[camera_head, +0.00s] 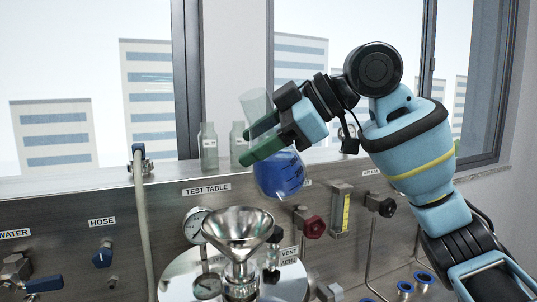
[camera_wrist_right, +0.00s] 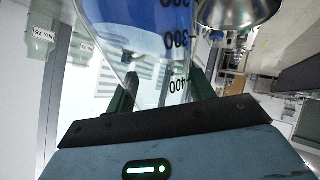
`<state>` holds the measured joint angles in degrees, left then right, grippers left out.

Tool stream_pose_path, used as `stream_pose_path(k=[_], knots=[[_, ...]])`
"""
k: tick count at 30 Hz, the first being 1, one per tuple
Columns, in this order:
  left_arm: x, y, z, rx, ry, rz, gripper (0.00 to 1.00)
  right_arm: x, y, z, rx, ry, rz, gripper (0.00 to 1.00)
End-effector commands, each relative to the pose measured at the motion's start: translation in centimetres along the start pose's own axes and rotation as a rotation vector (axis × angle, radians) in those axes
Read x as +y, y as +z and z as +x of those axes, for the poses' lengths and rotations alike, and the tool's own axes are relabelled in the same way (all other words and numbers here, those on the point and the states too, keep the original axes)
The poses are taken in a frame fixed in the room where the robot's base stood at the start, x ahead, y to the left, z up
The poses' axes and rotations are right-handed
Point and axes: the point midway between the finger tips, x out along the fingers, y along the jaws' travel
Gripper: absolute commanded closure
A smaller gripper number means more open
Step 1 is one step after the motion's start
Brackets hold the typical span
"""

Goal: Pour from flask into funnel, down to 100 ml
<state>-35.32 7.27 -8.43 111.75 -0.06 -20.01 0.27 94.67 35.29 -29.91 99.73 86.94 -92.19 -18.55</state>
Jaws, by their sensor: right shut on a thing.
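The clear flask (camera_head: 280,178) holds blue liquid in its round body and leans slightly, its neck up and to the left. My right gripper (camera_head: 259,143) is shut on the flask's neck with its green fingers. The wrist view shows the flask (camera_wrist_right: 140,35) close up between the fingers (camera_wrist_right: 162,92), with the marks 300 and 400 readable; the liquid's exact level against the marks is unclear. The steel funnel (camera_head: 238,226) stands mouth up, below and left of the flask and apart from it. It also shows in the wrist view (camera_wrist_right: 238,14). My left gripper is out of view.
Two clear bottles (camera_head: 208,148) stand on the ledge behind the flask. A round gauge (camera_head: 196,225) sits left of the funnel. A red knob (camera_head: 314,227) and a yellow flow tube (camera_head: 340,210) are on the panel at right. A hose (camera_head: 141,215) hangs at left.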

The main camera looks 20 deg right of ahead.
Motion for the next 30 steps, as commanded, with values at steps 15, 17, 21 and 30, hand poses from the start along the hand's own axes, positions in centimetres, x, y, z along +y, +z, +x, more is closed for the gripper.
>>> stream_pose_path(k=[15, 17, 21, 30], knots=[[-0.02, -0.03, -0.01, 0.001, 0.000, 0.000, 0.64, 0.10, 0.19, -0.09, -0.017, 0.015, -0.031, 0.85], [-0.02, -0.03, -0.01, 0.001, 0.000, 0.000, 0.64, 0.12, 0.32, -0.07, -0.026, 0.020, -0.045, 0.85], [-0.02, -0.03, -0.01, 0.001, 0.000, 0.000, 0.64, 0.22, 0.72, 0.01, -0.052, 0.034, -0.082, 0.85], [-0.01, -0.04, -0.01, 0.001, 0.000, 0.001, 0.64, 0.24, 0.81, 0.05, -0.058, 0.037, -0.091, 0.85]])
